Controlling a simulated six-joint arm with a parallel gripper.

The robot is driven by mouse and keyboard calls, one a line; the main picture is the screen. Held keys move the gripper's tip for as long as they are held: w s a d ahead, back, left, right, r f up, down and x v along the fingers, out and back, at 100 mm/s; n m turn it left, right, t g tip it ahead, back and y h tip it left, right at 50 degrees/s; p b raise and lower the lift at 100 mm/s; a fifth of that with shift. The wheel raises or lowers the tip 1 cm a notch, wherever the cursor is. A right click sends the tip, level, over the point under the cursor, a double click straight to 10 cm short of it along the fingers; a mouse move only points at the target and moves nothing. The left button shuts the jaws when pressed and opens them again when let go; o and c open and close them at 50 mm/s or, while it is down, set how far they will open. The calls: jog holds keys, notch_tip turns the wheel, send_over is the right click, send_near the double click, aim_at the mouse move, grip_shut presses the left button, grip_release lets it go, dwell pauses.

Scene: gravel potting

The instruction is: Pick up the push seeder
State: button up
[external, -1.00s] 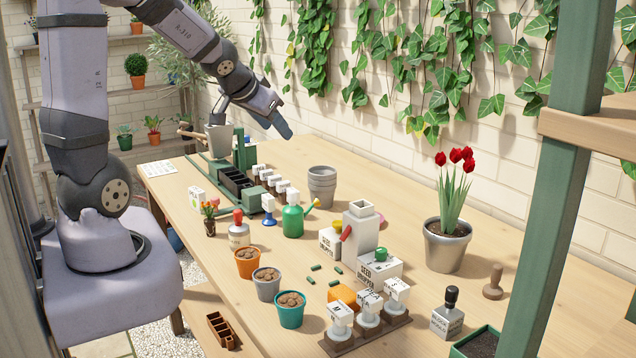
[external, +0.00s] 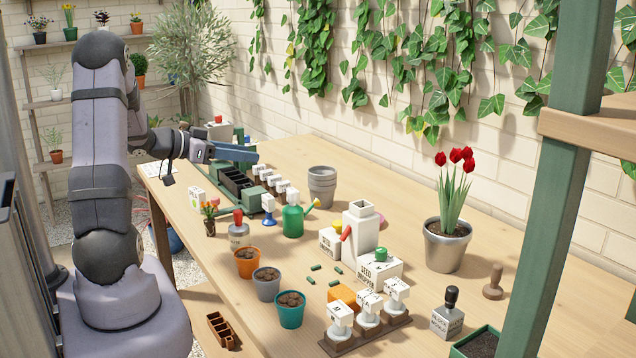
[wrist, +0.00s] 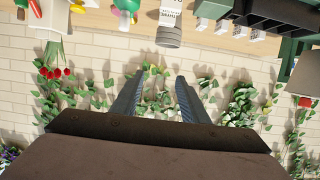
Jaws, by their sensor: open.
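I cannot tell for certain which tool is the push seeder. A small tool with a white block top and a blue flared foot (external: 269,211) stands upright left of the green watering can, and may be it. My gripper (external: 240,153) is above the far left part of the table, beyond that tool and apart from it. In the wrist view my gripper's two fingers (wrist: 155,98) are spread with nothing between them, pointing toward the brick wall. The blue-footed tool cannot be made out in the wrist view.
The green watering can (external: 293,221) and stacked grey pots (external: 322,186) stand nearby. A black tray (external: 235,182) lies below my gripper. A red-topped bottle (external: 238,232) and pots stand in front.

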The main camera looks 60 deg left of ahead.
send_near(264, 199)
jog(key=x, duration=0.3)
jog(key=shift+w+d+r, duration=0.1)
jog(key=shift+w+d, duration=0.15)
jog(key=shift+w, duration=0.2)
jog(key=shift+p+x, duration=0.8)
jog(key=shift+x, duration=2.9)
jog(key=shift+s+a, duration=0.1)
jog(key=c, duration=0.8)
